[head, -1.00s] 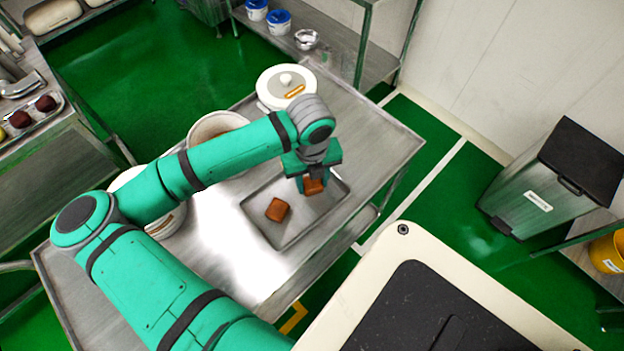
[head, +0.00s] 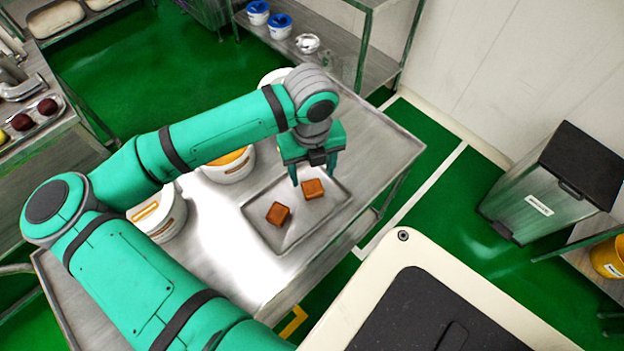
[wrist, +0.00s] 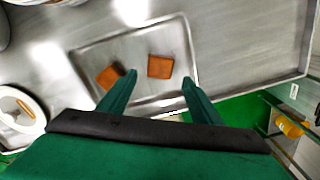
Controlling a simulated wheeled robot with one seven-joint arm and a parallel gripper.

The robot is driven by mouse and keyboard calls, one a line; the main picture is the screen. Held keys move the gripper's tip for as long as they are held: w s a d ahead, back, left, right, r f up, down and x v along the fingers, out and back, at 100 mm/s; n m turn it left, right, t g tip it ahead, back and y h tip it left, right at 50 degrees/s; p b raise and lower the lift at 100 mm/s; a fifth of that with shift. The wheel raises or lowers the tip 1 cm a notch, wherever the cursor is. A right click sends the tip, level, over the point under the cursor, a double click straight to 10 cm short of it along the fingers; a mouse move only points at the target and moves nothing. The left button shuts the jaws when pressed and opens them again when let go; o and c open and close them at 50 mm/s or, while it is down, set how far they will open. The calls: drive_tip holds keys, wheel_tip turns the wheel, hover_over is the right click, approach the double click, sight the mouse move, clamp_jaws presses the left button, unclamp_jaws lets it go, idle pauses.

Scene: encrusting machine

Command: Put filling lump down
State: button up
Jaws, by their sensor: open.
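Two brown filling lumps lie apart on a shallow metal tray (head: 262,236) on the steel table. One filling lump (head: 313,189) is on the right side of the tray, just below my gripper (head: 311,179). The other lump (head: 278,213) lies to its left. My gripper is open and empty, its fingers pointing down above the tray. In the wrist view, one lump (wrist: 160,67) shows between and beyond the spread fingers (wrist: 152,92). The second lump (wrist: 109,77) is partly behind the left finger.
White tubs (head: 229,167) stand on the steel table (head: 378,150) left of the tray, partly hidden by my arm. A grey bin (head: 545,185) stands on the floor at right. The table right of the tray is bare.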

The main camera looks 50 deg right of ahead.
wheel_tip(320, 180, up, 5)
drive_tip(key=shift+f, duration=0.15)
drive_tip(key=shift+w+a, duration=0.1)
idle(0.6)
